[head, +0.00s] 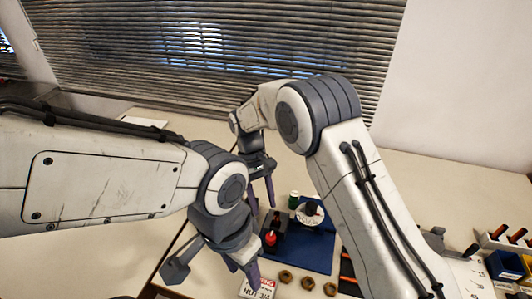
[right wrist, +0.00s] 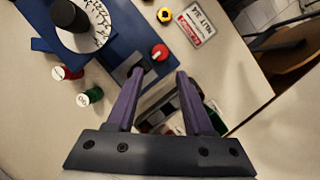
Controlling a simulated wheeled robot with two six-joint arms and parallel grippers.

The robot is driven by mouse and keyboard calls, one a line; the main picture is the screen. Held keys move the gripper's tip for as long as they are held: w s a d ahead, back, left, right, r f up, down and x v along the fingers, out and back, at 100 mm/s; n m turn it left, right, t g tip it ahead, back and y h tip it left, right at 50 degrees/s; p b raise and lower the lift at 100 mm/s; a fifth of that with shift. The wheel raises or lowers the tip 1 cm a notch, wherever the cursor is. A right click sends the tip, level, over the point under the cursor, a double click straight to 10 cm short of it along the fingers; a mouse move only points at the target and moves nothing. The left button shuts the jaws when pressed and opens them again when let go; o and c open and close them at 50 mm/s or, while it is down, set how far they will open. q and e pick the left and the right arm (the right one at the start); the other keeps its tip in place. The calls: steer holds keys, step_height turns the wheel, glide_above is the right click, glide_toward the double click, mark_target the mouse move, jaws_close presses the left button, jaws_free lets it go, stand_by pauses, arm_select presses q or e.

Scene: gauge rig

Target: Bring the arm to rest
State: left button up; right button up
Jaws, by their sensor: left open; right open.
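My left gripper (head: 213,271) is at the lower left in the head view, open, over the near edge of the table. My right gripper (head: 261,197) is open farther back, beside the gauge rig; its two purple fingers (right wrist: 160,74) stand apart in the right wrist view with nothing gripped between them. The rig has a blue base (head: 318,252), a white dial with a black knob (head: 310,213) and a red knob (head: 271,238). The dial (right wrist: 88,32) and red knob (right wrist: 159,52) also show in the right wrist view, beyond the fingertips. My right forearm hides part of the table.
Several brass nuts (head: 307,283) and a "NUT 3/4" card (head: 258,288) lie in front of the rig. A green container (head: 293,200) stands behind. A rack with orange-handled tools (head: 498,239) and a blue bin (head: 503,265) stand at right. The back left tabletop is mostly clear; blinds hang behind.

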steer(key=s+d+r+t+y, duration=0.2)
steer(key=s+d+r+t, duration=0.1)
steer(key=s+r, duration=1.05)
steer(key=s+d+f+n+y, duration=0.1)
steer(key=s+d, duration=0.3)
steer(key=s, duration=0.6)
steer(key=shift+s+d+f+t, duration=0.15)
steer(key=shift+s+f+t, duration=0.15)
steer(key=shift+t, duration=0.1)
